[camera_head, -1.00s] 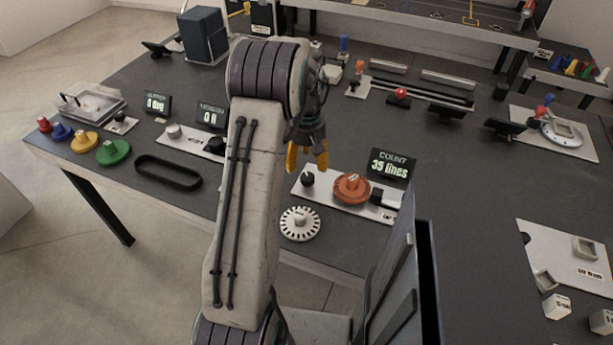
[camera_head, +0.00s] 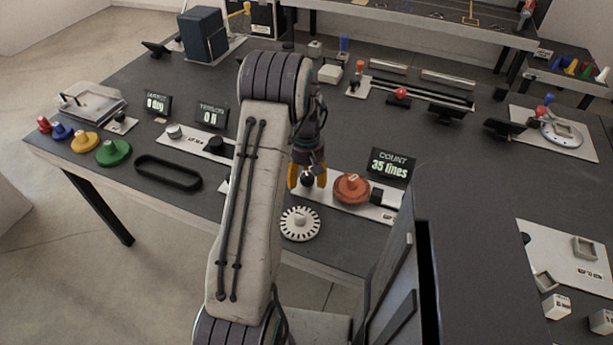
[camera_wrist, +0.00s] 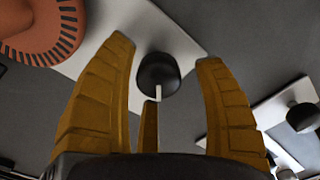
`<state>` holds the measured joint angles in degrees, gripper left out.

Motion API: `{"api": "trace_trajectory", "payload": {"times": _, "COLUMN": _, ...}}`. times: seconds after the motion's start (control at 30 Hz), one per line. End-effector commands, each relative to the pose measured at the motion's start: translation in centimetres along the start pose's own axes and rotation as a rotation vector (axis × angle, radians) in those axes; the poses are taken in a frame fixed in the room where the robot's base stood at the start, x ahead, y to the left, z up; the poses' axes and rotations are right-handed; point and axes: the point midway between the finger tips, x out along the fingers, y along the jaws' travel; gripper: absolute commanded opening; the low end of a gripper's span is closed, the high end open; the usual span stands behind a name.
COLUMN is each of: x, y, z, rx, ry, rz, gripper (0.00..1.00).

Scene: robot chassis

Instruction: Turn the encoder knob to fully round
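The black encoder knob (camera_wrist: 158,73) stands on a white plate in the wrist view, between and a little beyond my fingers. My gripper (camera_head: 307,182) has yellow fingers and is over the left end of that plate (camera_head: 337,196) in the head view. In the wrist view my gripper (camera_wrist: 165,60) is open, with a finger on each side of the knob and clear gaps to it. I cannot tell its exact height above the knob. The orange slotted disc (camera_head: 352,188) sits on the same plate. The COUNT display (camera_head: 390,165) reads 35 lines.
A white slotted disc (camera_head: 300,223) lies in front of the plate. A black belt loop (camera_head: 168,173) and the TENSION plate (camera_head: 190,139) are to the left. In the wrist view, another black knob (camera_wrist: 302,117) stands on a plate at right.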

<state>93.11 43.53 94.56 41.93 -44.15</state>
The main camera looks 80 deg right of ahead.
Motion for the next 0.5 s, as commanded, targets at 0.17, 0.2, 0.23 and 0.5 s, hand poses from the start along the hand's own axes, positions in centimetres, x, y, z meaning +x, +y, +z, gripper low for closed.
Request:
{"api": "trace_trajectory", "payload": {"times": 0.17, "x": -0.02, "y": 0.00, "z": -0.01, "rx": 0.000, "ry": 0.000, "rz": 0.000, "gripper": 0.47}}
{"api": "trace_trajectory", "payload": {"times": 0.2, "x": -0.02, "y": 0.01, "z": -0.01, "rx": 0.000, "ry": 0.000, "rz": 0.000, "gripper": 0.43}}
{"api": "trace_trajectory", "payload": {"times": 0.23, "x": -0.03, "y": 0.01, "z": -0.01, "rx": 0.000, "ry": 0.000, "rz": 0.000, "gripper": 0.40}}
{"api": "trace_trajectory", "payload": {"times": 0.5, "x": -0.03, "y": -0.01, "z": -0.06, "rx": -0.001, "ry": 0.001, "rz": 0.001, "gripper": 0.16}}
